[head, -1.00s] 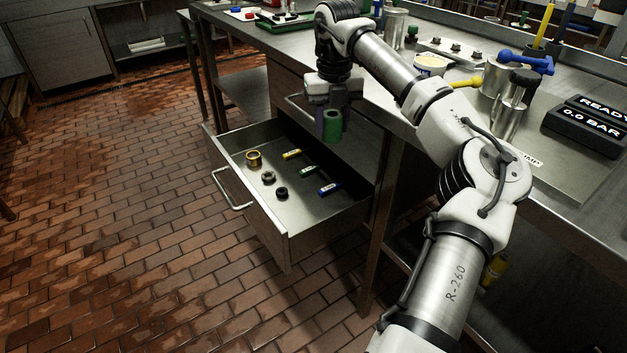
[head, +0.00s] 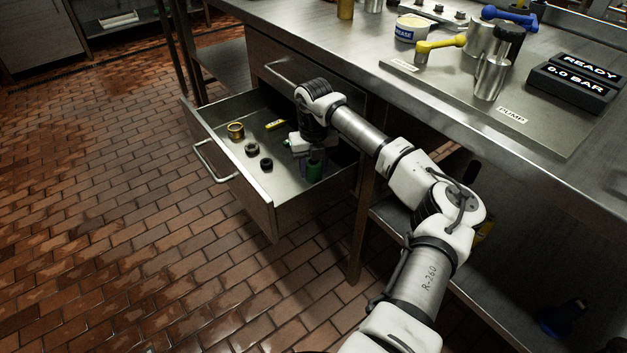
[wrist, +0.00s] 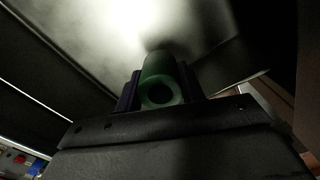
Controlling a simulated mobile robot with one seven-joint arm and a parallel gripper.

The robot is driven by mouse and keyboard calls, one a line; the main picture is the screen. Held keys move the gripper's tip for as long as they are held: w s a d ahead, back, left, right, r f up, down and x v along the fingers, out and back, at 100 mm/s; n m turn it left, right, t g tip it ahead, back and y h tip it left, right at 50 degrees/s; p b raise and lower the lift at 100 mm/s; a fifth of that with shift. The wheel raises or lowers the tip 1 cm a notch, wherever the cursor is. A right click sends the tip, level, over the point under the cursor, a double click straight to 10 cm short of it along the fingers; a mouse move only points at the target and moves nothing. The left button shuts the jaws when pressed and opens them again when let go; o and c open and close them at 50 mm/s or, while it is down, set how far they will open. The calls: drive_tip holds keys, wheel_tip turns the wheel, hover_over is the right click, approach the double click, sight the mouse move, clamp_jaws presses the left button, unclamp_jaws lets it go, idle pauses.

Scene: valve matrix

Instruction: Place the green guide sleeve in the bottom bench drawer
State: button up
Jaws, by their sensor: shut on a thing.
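The green guide sleeve (head: 314,171) is held upright between the fingers of my gripper (head: 313,160), inside the open bottom bench drawer (head: 232,184). It is low over the right front part of the drawer floor; I cannot tell whether it touches the floor. In the wrist view the green sleeve (wrist: 160,82) sits between the two dark fingers, its round bore facing the camera. My gripper (wrist: 158,88) is shut on it. My wrist hides part of the drawer's back right.
In the drawer lie a brass ring (head: 235,131), two dark rings, a grey one (head: 252,149) and a black one (head: 266,164), and a yellow piece (head: 276,125). A closed upper drawer (head: 300,80) and the bench top (head: 300,28) stand above.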

sight(314, 180)
drive_tip(key=shift+f, duration=2.45)
drive_tip(key=shift+f, duration=0.1)
drive_tip(key=o, duration=1.3)
drive_tip(key=shift+c, duration=0.2)
wheel_tip(314, 180, up, 12)
drive_tip(key=shift+s, duration=0.1)
